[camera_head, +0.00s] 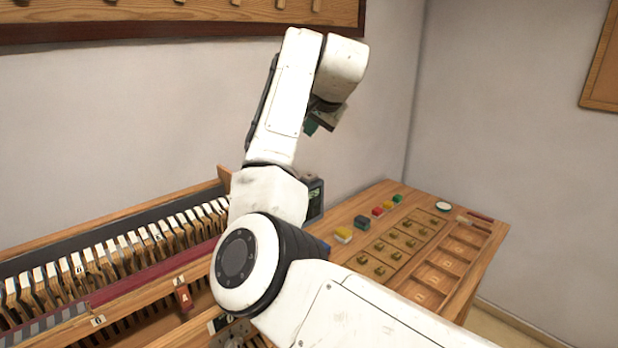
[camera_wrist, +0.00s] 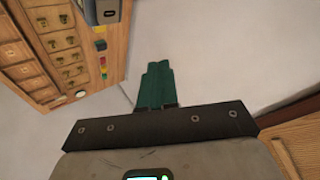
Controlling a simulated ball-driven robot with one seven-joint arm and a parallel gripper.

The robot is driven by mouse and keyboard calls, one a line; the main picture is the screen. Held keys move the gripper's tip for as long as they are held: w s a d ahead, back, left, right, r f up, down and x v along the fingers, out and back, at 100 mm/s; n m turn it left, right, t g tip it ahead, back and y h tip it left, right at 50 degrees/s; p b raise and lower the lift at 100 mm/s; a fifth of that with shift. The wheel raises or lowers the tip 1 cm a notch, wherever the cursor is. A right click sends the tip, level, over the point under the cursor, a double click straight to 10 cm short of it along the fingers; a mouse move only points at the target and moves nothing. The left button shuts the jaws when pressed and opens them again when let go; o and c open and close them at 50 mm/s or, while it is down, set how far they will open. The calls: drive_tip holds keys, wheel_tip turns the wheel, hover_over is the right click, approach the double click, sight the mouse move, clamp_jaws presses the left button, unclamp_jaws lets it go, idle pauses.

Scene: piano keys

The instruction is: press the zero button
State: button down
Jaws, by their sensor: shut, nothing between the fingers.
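A dark boxy device with a small green-lit display (camera_head: 315,194) stands on the bench, partly hidden behind my arm. It looks like the grey box at the top left of the wrist view (camera_wrist: 98,10). No button marked zero can be made out in either view. My gripper (camera_head: 312,126) is raised high above the bench in front of the wall, well apart from the device. Its green fingers (camera_wrist: 157,84) are shut together and hold nothing.
Small blocks stand along the bench: a yellow and white one (camera_head: 343,235), a dark one (camera_head: 361,222), a red one (camera_head: 377,211) and a green one (camera_head: 397,198). Brass knobs (camera_head: 380,246) and open compartments lie to their right. Piano keys (camera_head: 110,255) fill the left.

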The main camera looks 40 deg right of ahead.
drive_tip(key=b, duration=0.6)
hover_over(312, 177)
wheel_tip(312, 177, down, 6)
drive_tip(key=shift+w+f, duration=0.1)
drive_tip(key=shift+f, duration=1.05)
drive_tip(key=shift+f, duration=0.2)
idle(0.6)
drive_tip(key=shift+f, duration=0.2)
drive_tip(key=shift+f, duration=0.45)
idle(0.7)
drive_tip(key=shift+r, duration=0.1)
drive_tip(key=shift+r+p, duration=0.75)
drive_tip(key=shift+p, duration=0.15)
drive_tip(key=shift+r, duration=0.15)
